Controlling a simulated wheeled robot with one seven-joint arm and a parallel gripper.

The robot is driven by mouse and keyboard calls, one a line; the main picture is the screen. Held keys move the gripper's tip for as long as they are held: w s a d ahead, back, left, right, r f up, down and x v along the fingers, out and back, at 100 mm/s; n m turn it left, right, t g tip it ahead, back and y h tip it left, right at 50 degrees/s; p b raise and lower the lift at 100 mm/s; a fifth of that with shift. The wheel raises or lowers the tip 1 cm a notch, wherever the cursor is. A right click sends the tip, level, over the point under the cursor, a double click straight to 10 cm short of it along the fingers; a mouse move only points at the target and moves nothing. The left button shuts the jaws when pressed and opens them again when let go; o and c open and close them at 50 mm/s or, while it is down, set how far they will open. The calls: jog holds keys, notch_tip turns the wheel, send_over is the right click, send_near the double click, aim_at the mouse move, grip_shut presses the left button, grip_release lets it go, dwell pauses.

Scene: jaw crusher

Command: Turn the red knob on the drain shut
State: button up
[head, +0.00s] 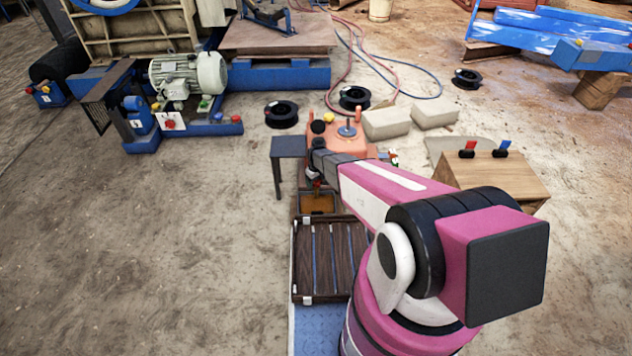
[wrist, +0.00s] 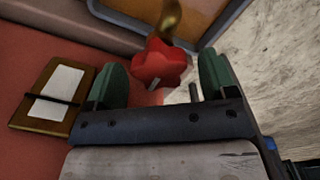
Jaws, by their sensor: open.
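The red knob (wrist: 160,63) shows in the wrist view, star-shaped, on a brass-coloured stem (wrist: 170,20) that I take for the drain. My gripper (wrist: 165,80) is open, with one green-padded finger on each side of the knob. The knob lies between or just beyond the fingertips, with a gap visible on both sides; I cannot tell its exact depth. In the head view my arm reaches to the orange-red machine (head: 345,138), and my gripper and the knob are largely hidden there.
A brown notebook with a white label (wrist: 50,93) lies left of the fingers on the red surface. A small dark table (head: 289,147) stands left of my arm. A wooden box with red and blue handles (head: 490,172) stands right. Open floor lies left.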

jog(key=c, duration=0.9)
jog(key=shift+m, duration=0.3)
jog(key=m, duration=0.3)
jog(key=shift+m, duration=0.3)
jog(key=m, duration=0.4)
jog(key=shift+m, duration=0.3)
jog(key=m, duration=0.4)
jog(key=shift+d+m, duration=0.1)
jog(key=shift+m, duration=2.4)
